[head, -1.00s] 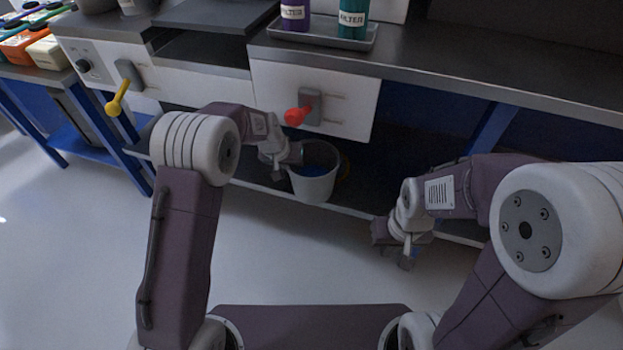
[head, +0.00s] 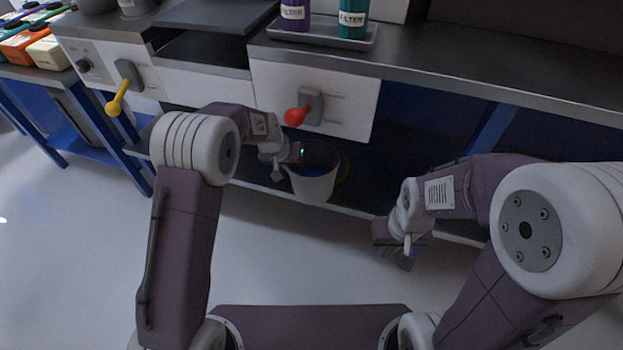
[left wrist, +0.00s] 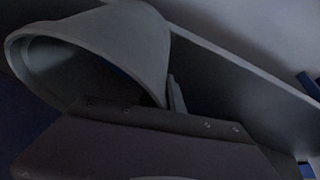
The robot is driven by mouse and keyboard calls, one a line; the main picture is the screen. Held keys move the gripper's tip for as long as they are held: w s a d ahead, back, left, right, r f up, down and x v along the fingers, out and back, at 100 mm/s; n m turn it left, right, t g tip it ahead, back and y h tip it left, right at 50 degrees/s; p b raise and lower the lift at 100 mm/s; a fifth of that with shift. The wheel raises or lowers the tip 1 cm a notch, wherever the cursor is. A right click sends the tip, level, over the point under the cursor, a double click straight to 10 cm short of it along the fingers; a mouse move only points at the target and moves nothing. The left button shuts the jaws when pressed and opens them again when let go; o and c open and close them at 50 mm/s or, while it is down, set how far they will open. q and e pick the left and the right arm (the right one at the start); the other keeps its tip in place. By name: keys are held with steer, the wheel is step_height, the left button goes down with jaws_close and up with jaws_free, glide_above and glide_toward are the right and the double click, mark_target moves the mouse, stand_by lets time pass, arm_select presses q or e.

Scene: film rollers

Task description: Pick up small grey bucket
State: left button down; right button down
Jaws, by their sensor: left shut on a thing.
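The small grey bucket (head: 314,186) is at the front edge of the low shelf under the bench, with its open top facing up in the head view. My left gripper (head: 298,153) is at the bucket's left rim and shut on it. My right gripper (head: 399,252) hangs low in front of the shelf, apart from the bucket. Its fingers are too small and dark to judge.
The bench front (head: 315,98) overhangs the bucket, with a red lever (head: 297,116) and a yellow lever (head: 117,98). Filter bottles stand on a tray (head: 325,40) above. A blue bench leg (head: 490,130) is at the right. The floor in front is clear.

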arm_select(q)
steer(key=shift+w+r, duration=0.1)
steer(key=shift+r, duration=0.05)
step_height(320, 180, up, 4)
steer(key=p, duration=0.3)
steer(key=shift+r+p, duration=0.15)
steer(key=shift+p, duration=0.2)
steer(key=s+a+b, duration=0.2)
steer(key=s+a, duration=0.2)
steer(key=s, duration=0.4)
steer(key=s+a+f+b, duration=0.1)
steer(key=s+a, duration=0.3)
steer(key=s, duration=0.3)
steer(key=shift+s+a+b, duration=0.35)
steer(key=shift+s+a, duration=0.05)
